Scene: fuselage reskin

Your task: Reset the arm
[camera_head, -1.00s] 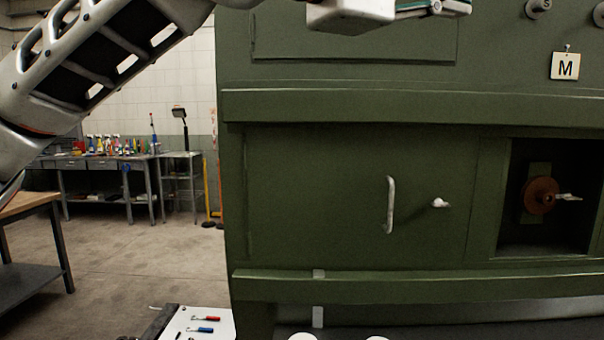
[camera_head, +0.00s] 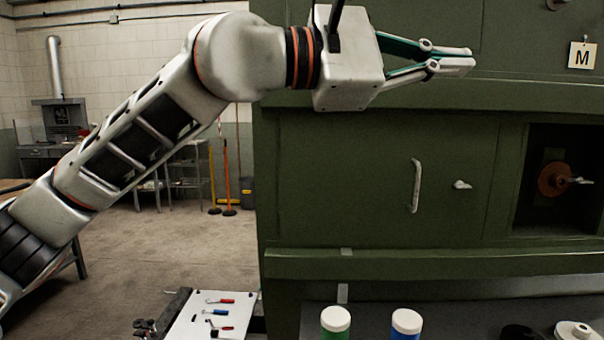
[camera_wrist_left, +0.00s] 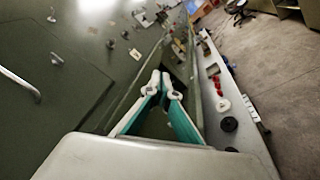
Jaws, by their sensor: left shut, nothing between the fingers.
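My left arm comes in from the left in the head view. Its gripper (camera_head: 452,62) is shut and empty, held in front of the upper part of the green fuselage panel (camera_head: 350,190) and pointing right. In the left wrist view the gripper's fingertips (camera_wrist_left: 160,84) meet, with nothing between them. My right gripper shows in neither view.
The panel has a white handle (camera_head: 415,186), a latch (camera_head: 462,185) and an open recess holding a brown disc (camera_head: 553,180).

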